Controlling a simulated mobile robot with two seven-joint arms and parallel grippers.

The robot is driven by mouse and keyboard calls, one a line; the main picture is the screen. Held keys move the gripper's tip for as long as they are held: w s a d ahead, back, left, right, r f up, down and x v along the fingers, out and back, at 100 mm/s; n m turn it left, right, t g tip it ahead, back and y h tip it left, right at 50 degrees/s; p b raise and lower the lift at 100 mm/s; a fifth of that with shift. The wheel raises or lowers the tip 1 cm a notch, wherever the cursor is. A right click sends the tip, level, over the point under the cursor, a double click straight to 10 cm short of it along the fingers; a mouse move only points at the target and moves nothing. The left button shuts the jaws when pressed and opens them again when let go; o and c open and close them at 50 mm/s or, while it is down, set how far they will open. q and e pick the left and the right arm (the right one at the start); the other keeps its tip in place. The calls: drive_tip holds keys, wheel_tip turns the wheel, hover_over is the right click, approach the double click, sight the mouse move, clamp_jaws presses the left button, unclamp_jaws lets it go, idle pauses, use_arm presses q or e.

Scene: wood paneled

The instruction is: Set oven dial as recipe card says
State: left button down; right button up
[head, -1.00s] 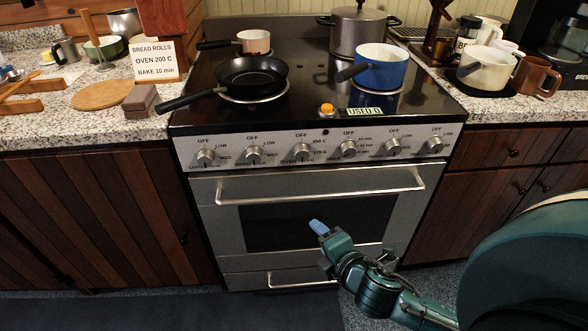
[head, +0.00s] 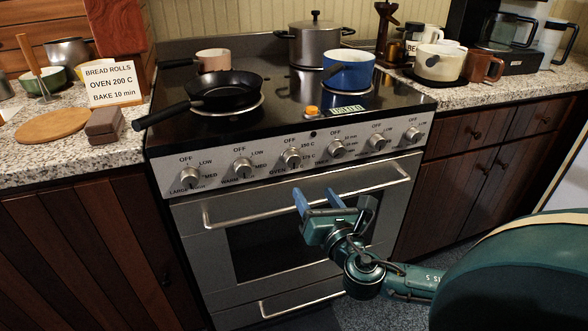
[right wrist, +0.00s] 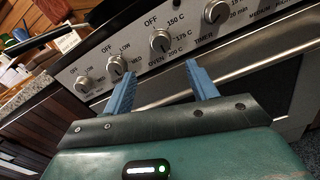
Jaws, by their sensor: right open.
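The recipe card (head: 113,83) stands on the left counter and reads "BREAD ROLLS, OVEN 200 C, BAKE 10 min". The oven dial (head: 291,158) is a silver knob on the stove's front panel, between the WARMER and TIMER knobs. It also shows in the right wrist view (right wrist: 160,40), with OFF, 150 C, 175 C and 200 C marks around it; its exact setting is too small to tell. My right gripper (head: 317,194) is open and empty, in front of the oven door and below the dial. Its blue fingers point toward the panel, apart from the dial. My left gripper is out of view.
The oven handle (head: 310,193) runs across the door below the knobs. The timer knob (head: 336,148) is right of the oven dial, the warmer knob (head: 243,168) left. A black pan (head: 224,90) and a blue pot (head: 348,70) stand on the stove.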

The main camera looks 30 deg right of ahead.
sight(294, 162)
drive_tip(key=b+x, duration=0.1)
drive_tip(key=x, duration=1.1)
drive_tip(key=shift+w+d+f, duration=0.1)
drive_tip(key=shift+w+d, duration=0.05)
drive_tip(key=shift+w, duration=0.05)
drive_tip(key=c, duration=1)
